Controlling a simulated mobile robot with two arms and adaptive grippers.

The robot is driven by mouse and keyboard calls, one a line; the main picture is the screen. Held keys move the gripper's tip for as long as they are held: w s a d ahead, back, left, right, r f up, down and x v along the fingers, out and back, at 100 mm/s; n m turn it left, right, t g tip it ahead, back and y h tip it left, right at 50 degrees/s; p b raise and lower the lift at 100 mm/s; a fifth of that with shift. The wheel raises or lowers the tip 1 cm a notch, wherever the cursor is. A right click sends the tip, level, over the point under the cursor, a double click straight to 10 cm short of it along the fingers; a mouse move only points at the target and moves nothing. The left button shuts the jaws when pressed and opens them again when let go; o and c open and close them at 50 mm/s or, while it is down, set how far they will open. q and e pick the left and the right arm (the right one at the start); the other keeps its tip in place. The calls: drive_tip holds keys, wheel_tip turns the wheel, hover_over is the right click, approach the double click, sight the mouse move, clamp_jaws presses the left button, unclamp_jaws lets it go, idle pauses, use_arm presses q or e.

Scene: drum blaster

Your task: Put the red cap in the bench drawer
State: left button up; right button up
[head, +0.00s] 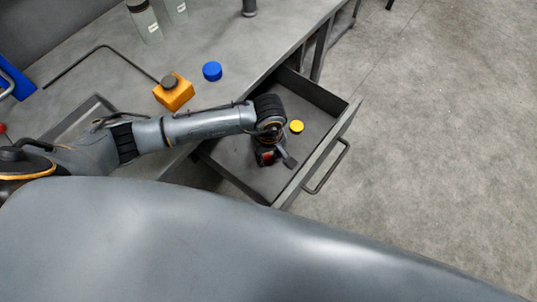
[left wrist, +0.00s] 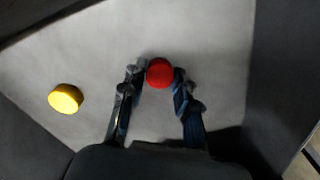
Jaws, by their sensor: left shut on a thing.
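The bench drawer (head: 325,101) is pulled open at the right side of the bench. My left gripper (head: 267,158) reaches down into it in the head view. In the left wrist view my left gripper (left wrist: 159,78) is shut on the red cap (left wrist: 160,71), one finger on each side. The cap is partly visible in the head view (head: 266,157), mostly covered by the gripper. I cannot tell whether it touches the drawer floor. A yellow cap (head: 297,126) lies in the drawer, apart from the gripper; it also shows in the left wrist view (left wrist: 66,98). My right gripper is not in view.
A blue cap (head: 212,71) and an orange container with a dark cap (head: 174,94) stand on the bench (head: 112,75) behind my arm. A bent dark rod (head: 75,65) lies further left. Bottles (head: 146,22) stand at the back. Open floor lies right of the drawer handle (head: 331,170).

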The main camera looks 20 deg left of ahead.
sight(269, 159)
use_arm(q)
drive_tip(key=shift+f, duration=0.2)
drive_tip(key=o, duration=0.7)
drive_tip(key=shift+o, duration=0.2)
drive_tip(key=shift+r, duration=0.45)
wheel_tip(269, 159, up, 12)
drive_tip(key=shift+f+b, duration=0.2)
drive_tip(key=shift+b, duration=0.2)
